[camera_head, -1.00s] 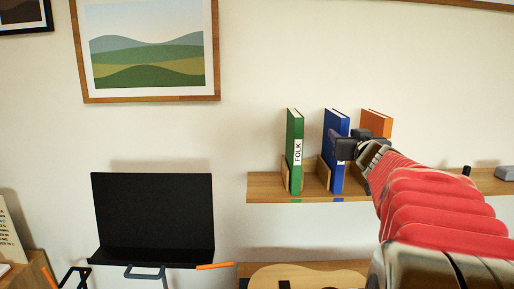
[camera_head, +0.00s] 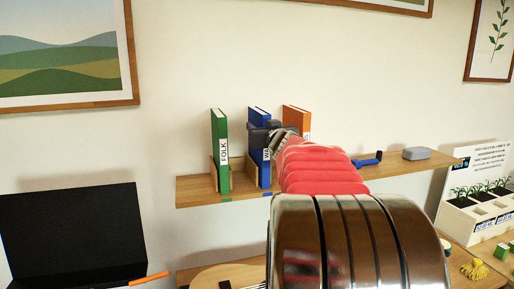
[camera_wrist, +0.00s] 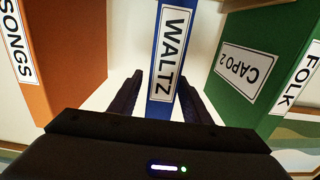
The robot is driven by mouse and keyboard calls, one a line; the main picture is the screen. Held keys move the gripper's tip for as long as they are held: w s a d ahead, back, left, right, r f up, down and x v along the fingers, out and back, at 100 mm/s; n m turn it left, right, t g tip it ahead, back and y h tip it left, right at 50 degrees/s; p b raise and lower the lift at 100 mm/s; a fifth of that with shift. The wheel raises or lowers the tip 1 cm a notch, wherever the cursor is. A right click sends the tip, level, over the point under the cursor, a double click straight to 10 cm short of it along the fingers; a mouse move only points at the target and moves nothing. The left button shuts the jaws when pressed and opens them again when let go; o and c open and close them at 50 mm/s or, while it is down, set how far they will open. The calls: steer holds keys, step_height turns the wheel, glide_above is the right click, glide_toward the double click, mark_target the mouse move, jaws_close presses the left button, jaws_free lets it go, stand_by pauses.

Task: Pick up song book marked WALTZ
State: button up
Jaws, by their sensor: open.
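The blue song book (camera_head: 258,117) stands upright on the wall shelf between a green book and an orange book. In the wrist view its white spine label reads WALTZ (camera_wrist: 174,50). My gripper (camera_head: 262,138) is at the book's spine, hiding part of it in the head view. In the wrist view my gripper (camera_wrist: 161,92) is open, with one dark finger on each side of the blue spine. Narrow gaps appear between fingers and spine; contact cannot be made out.
The green FOLK book (camera_head: 221,150) stands left, with a CAPO 2 label (camera_wrist: 247,72) on its side. The orange SONGS book (camera_wrist: 62,60) stands on the other side. The wooden shelf (camera_head: 195,190) also holds a blue object (camera_head: 368,161) and a grey box (camera_head: 416,154).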

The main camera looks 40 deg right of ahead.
steer(key=shift+w+d, duration=0.25)
steer(key=shift+w, duration=0.2)
steer(key=shift+c, duration=0.5)
jaws_close()
stand_by(0.4)
